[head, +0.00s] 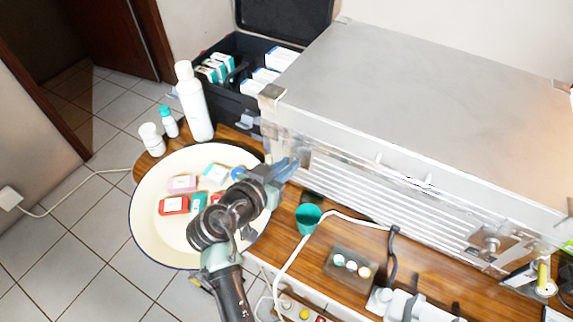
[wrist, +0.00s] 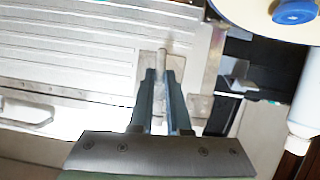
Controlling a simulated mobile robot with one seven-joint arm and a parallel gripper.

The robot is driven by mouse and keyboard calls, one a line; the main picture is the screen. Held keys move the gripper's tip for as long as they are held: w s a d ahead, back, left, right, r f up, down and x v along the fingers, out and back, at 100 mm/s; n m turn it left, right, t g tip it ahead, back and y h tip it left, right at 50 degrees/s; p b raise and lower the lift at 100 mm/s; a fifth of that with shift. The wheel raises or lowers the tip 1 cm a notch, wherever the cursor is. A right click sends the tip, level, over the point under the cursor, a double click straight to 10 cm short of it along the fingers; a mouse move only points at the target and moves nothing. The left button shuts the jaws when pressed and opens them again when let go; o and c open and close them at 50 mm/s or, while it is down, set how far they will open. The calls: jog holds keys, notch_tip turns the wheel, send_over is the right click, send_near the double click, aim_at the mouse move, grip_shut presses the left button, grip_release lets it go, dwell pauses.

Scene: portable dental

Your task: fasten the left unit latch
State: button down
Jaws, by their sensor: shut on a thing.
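The silver metal unit (head: 420,95) stands on the wooden table with its slatted front facing me. Its left latch (head: 305,157) is at the left end of the front, partly hidden by my gripper (head: 293,163). In the wrist view the latch shows as a metal plate (wrist: 191,106) with a thin upright lever (wrist: 161,54). My gripper (wrist: 160,76) is shut on the lever, with a finger on each side of it. I cannot tell whether the latch's catch is engaged.
A white enamel basin (head: 150,215) with small boxes sits left of my arm. A white bottle (head: 194,103) and an open black case (head: 240,80) stand behind it. A green cup (head: 308,218), white cable and small tray (head: 350,277) lie before the unit. The right latch (head: 490,244) is at the front's far end.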

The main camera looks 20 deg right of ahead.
jog(key=shift+w+a+f+n+g+h+b, duration=0.1)
jog(key=shift+n+g+h+b, duration=0.4)
jog(key=shift+n+h, duration=1.15)
jog(key=shift+w+a+f+n+g+h+b, duration=0.25)
jog(key=shift+n+h+b, duration=0.4)
jog(key=shift+n, duration=1.95)
jog(key=shift+s+d+n+g+h+b, duration=0.15)
jog(key=shift+n+g+h+b, duration=0.65)
jog(key=shift+n, duration=1.35)
jog(key=shift+t, duration=0.35)
jog(key=c, duration=0.9)
grip_release()
jog(key=shift+a, duration=0.1)
jog(key=v, duration=1.2)
jog(key=shift+s+a+f, duration=0.2)
jog(key=shift+a+f, duration=0.05)
jog(key=shift+a, duration=0.1)
jog(key=shift+w, duration=0.1)
